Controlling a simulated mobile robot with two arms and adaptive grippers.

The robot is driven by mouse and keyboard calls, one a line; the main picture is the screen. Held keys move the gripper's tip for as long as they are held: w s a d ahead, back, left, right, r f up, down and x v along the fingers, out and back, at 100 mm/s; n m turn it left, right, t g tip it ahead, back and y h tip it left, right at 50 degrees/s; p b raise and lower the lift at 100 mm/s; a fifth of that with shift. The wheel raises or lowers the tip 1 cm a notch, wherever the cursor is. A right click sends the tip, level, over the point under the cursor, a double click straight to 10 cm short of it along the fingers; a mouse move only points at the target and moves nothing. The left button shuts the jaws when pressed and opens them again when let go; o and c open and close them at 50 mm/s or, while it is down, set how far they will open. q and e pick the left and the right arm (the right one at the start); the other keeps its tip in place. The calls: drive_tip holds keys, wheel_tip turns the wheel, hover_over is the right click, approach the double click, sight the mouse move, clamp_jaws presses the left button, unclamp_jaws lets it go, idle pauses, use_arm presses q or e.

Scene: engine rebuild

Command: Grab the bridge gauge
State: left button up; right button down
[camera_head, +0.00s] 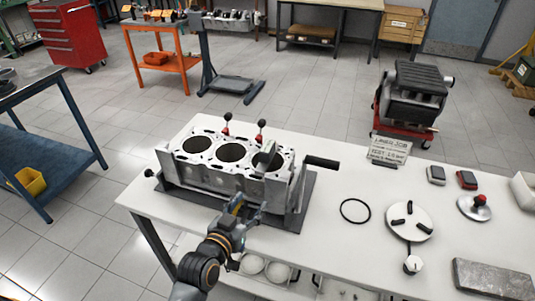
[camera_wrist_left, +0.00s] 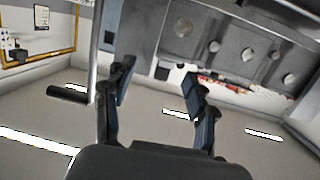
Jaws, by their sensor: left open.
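A small grey upright piece (camera_head: 268,155), which may be the bridge gauge, stands on the right end of the top face of the engine block (camera_head: 222,181). I cannot be sure that it is the gauge. My left gripper (camera_head: 248,207) is open and empty, in front of the block's near side and lower than that piece. In the left wrist view the two fingers (camera_wrist_left: 158,76) are spread apart, with the block's side and its round plugs (camera_wrist_left: 232,45) beyond them. The piece does not show clearly there. My right gripper is not in view.
A black ring (camera_head: 355,210) and a round white plate (camera_head: 408,222) lie on the white table (camera_head: 335,235). Table space right of the block is partly free.

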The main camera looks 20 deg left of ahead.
use_arm(q)
wheel_tip(320, 180, up, 4)
drive_tip(key=w+a+n+t+y, duration=0.1)
drive_tip(key=w+a+t, duration=0.1)
drive_tip(key=w+t, duration=0.1)
drive_tip(key=p, duration=0.2)
approach(265, 151)
drive_tip(key=w, duration=0.4)
drive_tip(key=shift+a+f, duration=0.1)
drive_tip(key=shift+a, duration=0.1)
drive_tip(key=shift+w, duration=0.5)
drive_tip(key=shift+w+d, duration=0.1)
drive_tip(key=shift+w, duration=0.2)
drive_tip(key=w, duration=0.1)
drive_tip(key=w+p, duration=0.1)
drive_tip(key=w, duration=0.2)
drive_tip(key=shift+w+d, duration=0.25)
drive_tip(key=shift+d, duration=0.05)
clamp_jaws()
drive_tip(key=shift+r, duration=0.35)
